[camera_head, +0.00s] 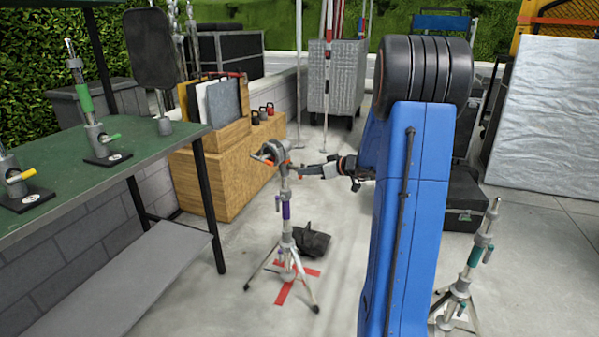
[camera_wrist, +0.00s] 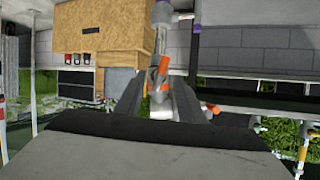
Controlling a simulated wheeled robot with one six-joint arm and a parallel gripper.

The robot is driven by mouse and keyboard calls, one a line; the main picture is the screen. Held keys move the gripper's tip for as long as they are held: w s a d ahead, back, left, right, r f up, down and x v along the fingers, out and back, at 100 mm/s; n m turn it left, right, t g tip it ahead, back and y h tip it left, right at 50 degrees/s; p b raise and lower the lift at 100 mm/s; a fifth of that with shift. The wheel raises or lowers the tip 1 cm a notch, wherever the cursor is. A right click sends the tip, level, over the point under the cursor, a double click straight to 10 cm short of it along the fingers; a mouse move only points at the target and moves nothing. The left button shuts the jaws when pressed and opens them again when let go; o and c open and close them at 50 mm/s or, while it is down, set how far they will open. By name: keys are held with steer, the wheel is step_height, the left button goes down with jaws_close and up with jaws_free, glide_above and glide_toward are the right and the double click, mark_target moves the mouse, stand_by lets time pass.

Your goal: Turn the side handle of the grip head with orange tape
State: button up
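A stand (camera_head: 286,222) with purple tape on its column stands on the floor in the middle of the head view. On its top is a grey grip head (camera_head: 270,150) with orange-taped handles. One orange handle (camera_head: 300,171) points right, toward my gripper (camera_head: 324,169). In the wrist view, which looks inverted, the grip head (camera_wrist: 159,70) and its orange parts appear between the two dark fingers of my gripper (camera_wrist: 158,80). The fingers are apart, with gaps beside the handle; I cannot tell whether either touches it. Another orange part (camera_wrist: 210,107) shows to the right of the fingers.
A green-topped table (camera_head: 95,185) at left carries grip heads with green and yellow handles. A wooden box (camera_head: 225,175) stands behind the stand. A dark bag (camera_head: 312,242) lies by its legs. A teal-handled stand (camera_head: 468,270) is at right. Floor left of the stand is clear.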

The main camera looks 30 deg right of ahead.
mark_target(296, 169)
steer(key=shift+x, duration=2.65)
jaws_close()
